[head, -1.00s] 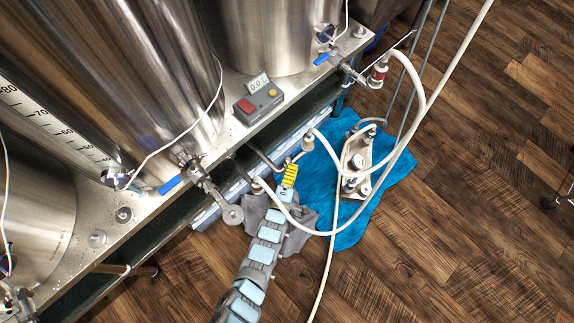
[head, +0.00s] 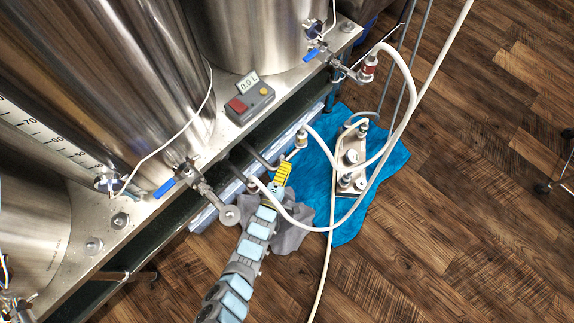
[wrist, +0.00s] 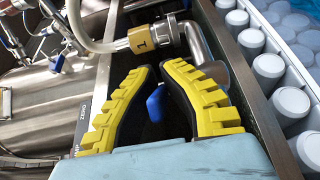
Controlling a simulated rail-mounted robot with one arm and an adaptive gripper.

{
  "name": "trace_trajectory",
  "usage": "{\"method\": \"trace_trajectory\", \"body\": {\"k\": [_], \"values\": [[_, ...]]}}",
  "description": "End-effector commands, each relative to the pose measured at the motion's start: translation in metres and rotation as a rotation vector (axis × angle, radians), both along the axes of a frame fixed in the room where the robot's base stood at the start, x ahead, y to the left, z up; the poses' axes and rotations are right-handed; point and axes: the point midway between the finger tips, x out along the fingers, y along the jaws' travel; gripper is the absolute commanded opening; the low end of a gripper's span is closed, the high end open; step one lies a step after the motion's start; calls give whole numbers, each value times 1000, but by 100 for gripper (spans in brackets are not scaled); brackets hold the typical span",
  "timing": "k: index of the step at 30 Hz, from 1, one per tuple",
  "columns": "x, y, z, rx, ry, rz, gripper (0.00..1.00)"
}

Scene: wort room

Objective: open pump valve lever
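My gripper (head: 283,172) reaches in under the bench edge in the head view, beside the pipes and the white hose. In the wrist view its two yellow ribbed fingers (wrist: 160,70) are apart. A blue lever (wrist: 156,104) shows in the gap between them; I cannot tell whether either finger touches it. What the lever is mounted on is hidden in the dark behind the fingers. In the head view this lever is hidden by my gripper.
A hose fitting with a yellow tag "1" (wrist: 142,39) and a bent metal pipe (wrist: 207,45) lie just past the fingertips. White-capped bottles (wrist: 290,103) stand close on the right. A plate with fittings (head: 350,160) lies on a blue cloth (head: 393,160).

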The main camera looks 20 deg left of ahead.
Motion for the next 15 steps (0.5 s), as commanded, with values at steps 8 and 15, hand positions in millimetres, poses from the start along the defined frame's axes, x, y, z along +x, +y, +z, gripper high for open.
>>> {"method": "trace_trajectory", "body": {"k": [8, 15], "values": [[-1, 1, -2, 0, 4, 3, 0], [-1, 1, -1, 0, 1, 2, 21]]}}
